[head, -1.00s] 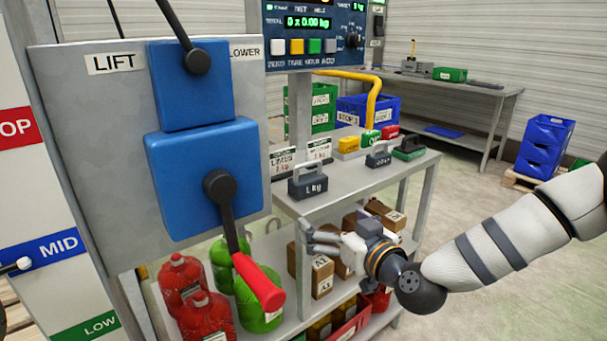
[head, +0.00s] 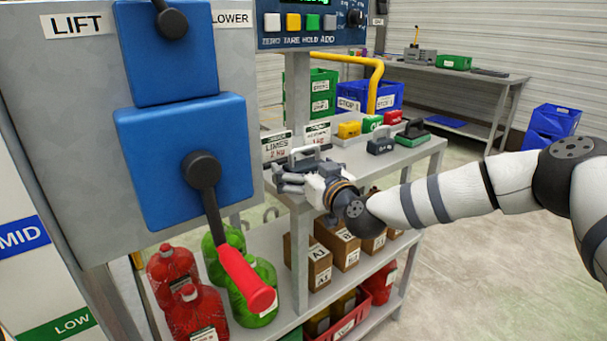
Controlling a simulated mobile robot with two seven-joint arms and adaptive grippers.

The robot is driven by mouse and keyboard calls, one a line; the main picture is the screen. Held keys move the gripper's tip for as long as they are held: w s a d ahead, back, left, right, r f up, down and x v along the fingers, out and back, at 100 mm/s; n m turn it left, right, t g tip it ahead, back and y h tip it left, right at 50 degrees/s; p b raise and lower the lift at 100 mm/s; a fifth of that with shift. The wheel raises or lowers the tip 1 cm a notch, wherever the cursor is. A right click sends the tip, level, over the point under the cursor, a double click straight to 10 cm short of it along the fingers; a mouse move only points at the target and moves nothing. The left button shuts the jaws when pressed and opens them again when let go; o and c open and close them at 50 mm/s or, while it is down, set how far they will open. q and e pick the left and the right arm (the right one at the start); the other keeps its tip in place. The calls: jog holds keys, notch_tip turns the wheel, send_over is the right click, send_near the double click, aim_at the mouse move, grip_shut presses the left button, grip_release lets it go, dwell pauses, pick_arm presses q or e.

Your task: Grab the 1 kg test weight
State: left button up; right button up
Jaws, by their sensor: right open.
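The 1 kg test weight (head: 304,160) is a dark grey block with a light grey handle on top. It stands on the grey shelf top (head: 352,160) near its left front edge. My right gripper (head: 280,180) is right in front of it in the head view, with its open fingers pointing left. The fingers and wrist cover most of the weight's front and its label, and only its upper part and handle show. I cannot tell whether the fingers touch it. My left gripper is not in view.
Two label cards (head: 317,134) stand behind the weight. The lift panel with a red-handled lever (head: 247,280) is close on the left. Boxes and jugs fill the lower shelf.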

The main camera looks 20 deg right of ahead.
jog(key=shift+r, duration=0.15)
jog(key=shift+c, duration=0.6)
jog(key=c, duration=1.8)
notch_tip(320, 180, up, 10)
jog(key=shift+r+p, duration=0.15)
jog(key=shift+p, duration=0.7)
jog(key=shift+c, duration=0.5)
jog(key=shift+r, duration=0.1)
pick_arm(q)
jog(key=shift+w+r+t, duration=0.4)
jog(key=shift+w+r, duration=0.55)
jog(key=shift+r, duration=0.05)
